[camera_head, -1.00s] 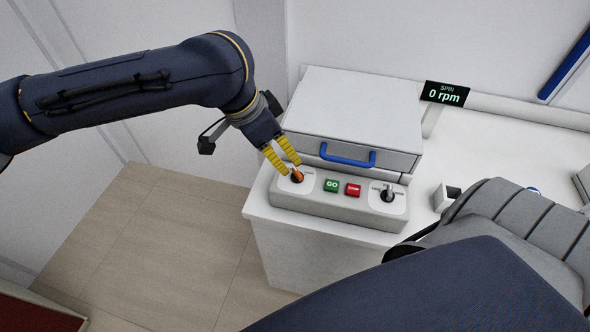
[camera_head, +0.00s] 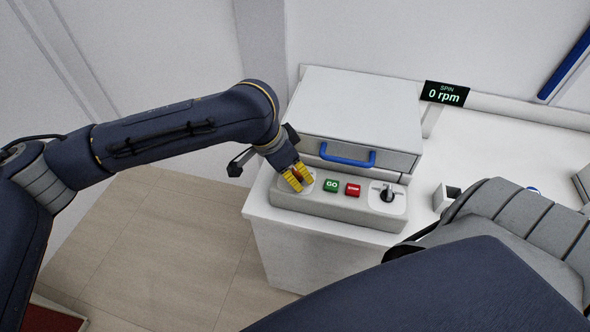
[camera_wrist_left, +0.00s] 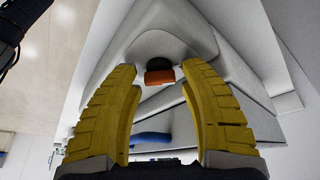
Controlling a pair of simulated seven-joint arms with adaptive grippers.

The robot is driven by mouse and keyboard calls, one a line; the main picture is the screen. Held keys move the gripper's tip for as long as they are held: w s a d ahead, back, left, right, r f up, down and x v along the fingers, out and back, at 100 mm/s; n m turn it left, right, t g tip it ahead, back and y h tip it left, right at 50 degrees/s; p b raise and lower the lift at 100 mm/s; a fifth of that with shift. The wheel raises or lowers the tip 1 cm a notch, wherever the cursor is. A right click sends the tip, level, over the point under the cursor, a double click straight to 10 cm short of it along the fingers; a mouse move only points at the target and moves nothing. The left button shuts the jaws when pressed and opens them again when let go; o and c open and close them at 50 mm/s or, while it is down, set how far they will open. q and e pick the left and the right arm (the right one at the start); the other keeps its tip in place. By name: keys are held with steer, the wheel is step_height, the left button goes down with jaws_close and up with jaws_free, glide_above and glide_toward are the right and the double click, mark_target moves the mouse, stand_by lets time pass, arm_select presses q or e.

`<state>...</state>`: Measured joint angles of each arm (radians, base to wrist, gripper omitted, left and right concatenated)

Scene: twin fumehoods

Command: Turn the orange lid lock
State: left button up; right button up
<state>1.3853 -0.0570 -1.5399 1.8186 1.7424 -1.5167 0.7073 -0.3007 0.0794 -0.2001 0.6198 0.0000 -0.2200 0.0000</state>
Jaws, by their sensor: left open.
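The orange lid lock (camera_wrist_left: 159,77) is a small knob with a dark base on the left end of the machine's control panel. In the left wrist view it lies ahead of and between my left gripper's yellow fingers, with a gap on both sides. In the head view my left gripper (camera_head: 299,178) is at the lock and hides most of it. My left gripper (camera_wrist_left: 158,95) is open and holds nothing. My right gripper is not in view; only the right arm shows at the lower right.
The machine (camera_head: 360,110) has a closed lid with a blue handle (camera_head: 347,158). On its panel are a green GO button (camera_head: 331,185), a red button (camera_head: 353,190) and a black knob (camera_head: 387,195). A display (camera_head: 445,94) reads 0 rpm.

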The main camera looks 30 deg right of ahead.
arm_select(q)
steer(key=shift+c, duration=0.4)
jaws_close()
steer(key=shift+m, duration=0.3)
steer(key=m, duration=0.1)
steer(key=m+g, duration=0.1)
steer(key=m, duration=0.1)
steer(key=shift+w+f+m+g, duration=0.1)
steer(key=shift+w+m+g, duration=0.05)
steer(key=shift+m+g, duration=0.15)
steer(key=shift+w+m+g+y, duration=0.1)
steer(key=shift+m+g+y, duration=0.25)
steer(key=shift+m, duration=0.8)
steer(key=shift+m+g+y, duration=0.35)
steer(key=shift+m, duration=0.8)
